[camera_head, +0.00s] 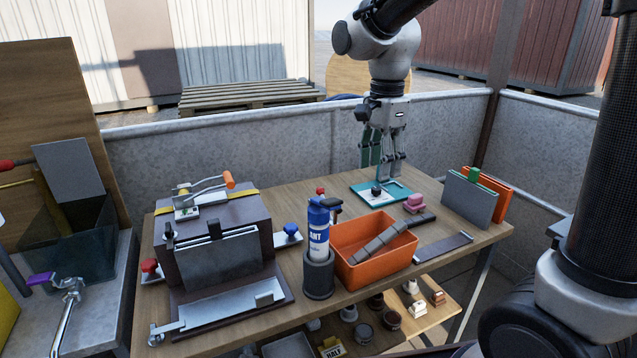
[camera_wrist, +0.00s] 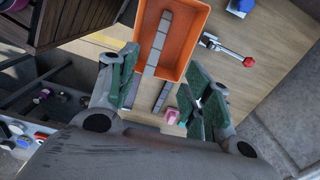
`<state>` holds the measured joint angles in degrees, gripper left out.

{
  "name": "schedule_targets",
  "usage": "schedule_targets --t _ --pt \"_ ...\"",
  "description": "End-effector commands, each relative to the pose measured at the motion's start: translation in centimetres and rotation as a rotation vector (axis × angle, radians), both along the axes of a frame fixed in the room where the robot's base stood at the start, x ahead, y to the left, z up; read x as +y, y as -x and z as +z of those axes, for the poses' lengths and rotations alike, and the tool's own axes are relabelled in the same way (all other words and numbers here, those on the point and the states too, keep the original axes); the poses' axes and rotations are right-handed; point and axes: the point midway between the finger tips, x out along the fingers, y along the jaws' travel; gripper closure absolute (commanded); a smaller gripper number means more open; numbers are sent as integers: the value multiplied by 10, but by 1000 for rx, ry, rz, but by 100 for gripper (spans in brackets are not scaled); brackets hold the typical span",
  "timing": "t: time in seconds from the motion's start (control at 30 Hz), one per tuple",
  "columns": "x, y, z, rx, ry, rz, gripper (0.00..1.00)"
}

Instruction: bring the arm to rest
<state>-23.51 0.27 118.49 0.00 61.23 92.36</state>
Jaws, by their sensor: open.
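My gripper (camera_head: 382,165) hangs from my raised arm over the back right part of the wooden workbench (camera_head: 330,185). Its fingers point down and stand apart, with nothing seen between them. The teal-framed plate (camera_head: 381,193) with a dark knob lies on the bench just below the fingertips; whether they touch it I cannot tell. In the wrist view my gripper (camera_wrist: 160,95) shows two green-padded fingers spread wide. A small pink object (camera_wrist: 172,116) shows on the bench between them, and it is also in the head view (camera_head: 416,203).
An orange bin (camera_head: 372,273) holding a grey bar stands in front of my gripper. A blue spray can (camera_head: 317,232) stands in a dark holder. A brown box (camera_head: 215,230) with a lever is at left, upright plates (camera_head: 470,200) at right. A grey wall (camera_head: 270,150) runs behind.

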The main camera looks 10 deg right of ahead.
Motion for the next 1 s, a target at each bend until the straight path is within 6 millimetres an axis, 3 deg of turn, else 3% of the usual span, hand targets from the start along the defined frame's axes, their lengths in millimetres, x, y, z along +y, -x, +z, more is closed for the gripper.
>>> schedule_targets --t 0.13,0.27,0.4,0.5,0.6,0.73,1.0 --pt "-1 2 -4 0 0 280 51" --pt "-14 27 -15 13 1 693 51" --pt "-58 71 -5 -53 11 1098 51" --pt "-93 109 3 -124 51 1290 51" --pt "-120 142 8 -189 103 1351 51" --pt "-143 172 14 -261 161 1280 51" --pt "-162 187 30 -332 226 1183 51"
